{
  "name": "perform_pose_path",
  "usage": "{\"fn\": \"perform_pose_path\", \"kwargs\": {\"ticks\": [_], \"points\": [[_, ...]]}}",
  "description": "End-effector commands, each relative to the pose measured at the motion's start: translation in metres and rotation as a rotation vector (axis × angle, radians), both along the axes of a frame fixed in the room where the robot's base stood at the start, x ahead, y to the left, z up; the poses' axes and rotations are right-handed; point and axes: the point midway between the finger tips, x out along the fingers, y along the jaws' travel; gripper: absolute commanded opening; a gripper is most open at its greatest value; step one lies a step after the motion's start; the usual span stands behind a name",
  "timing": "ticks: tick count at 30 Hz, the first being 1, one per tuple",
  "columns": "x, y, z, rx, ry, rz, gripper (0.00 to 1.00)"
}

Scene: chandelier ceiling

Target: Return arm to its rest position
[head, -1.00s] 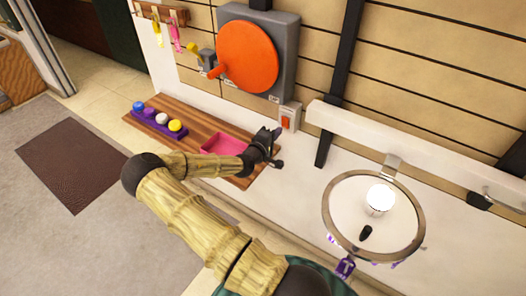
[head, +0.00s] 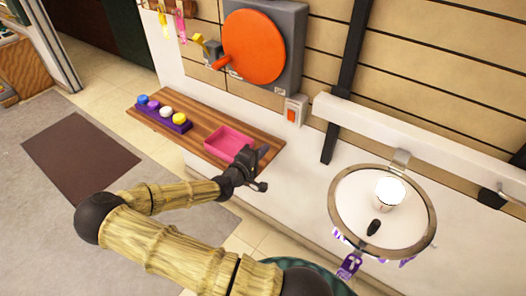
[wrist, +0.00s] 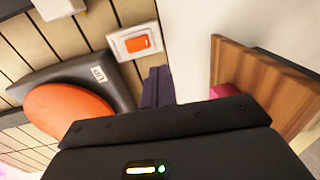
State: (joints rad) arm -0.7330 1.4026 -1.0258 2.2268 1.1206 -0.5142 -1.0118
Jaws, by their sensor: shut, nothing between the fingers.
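My gripper (head: 262,169) is in the head view, at the end of my bamboo-textured arm, by the right end of a wooden shelf and in front of the pink tray (head: 224,139). Its fingers are together with nothing between them. In the wrist view the closed fingers (wrist: 158,86) point toward the wall, below an orange switch (wrist: 138,43). My arm is bent, with the dark elbow at the lower left of the head view.
The wooden shelf (head: 196,124) holds a purple rack (head: 165,118) with several coloured knobs. A grey box with an orange disc (head: 253,46) is on the wall above. Open floor with a brown mat (head: 80,158) lies left.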

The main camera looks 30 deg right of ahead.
Motion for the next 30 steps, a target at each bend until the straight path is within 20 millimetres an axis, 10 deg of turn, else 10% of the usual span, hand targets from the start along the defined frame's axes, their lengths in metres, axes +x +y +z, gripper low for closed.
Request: {"fn": "perform_pose_path", "kwargs": {"ticks": [19, 30], "points": [[-0.024, 0.006, -0.035, 0.282, 0.004, -0.089, 0.0], [-0.058, 0.077, -0.067, 0.866, 0.002, -0.227, 0.0]]}}
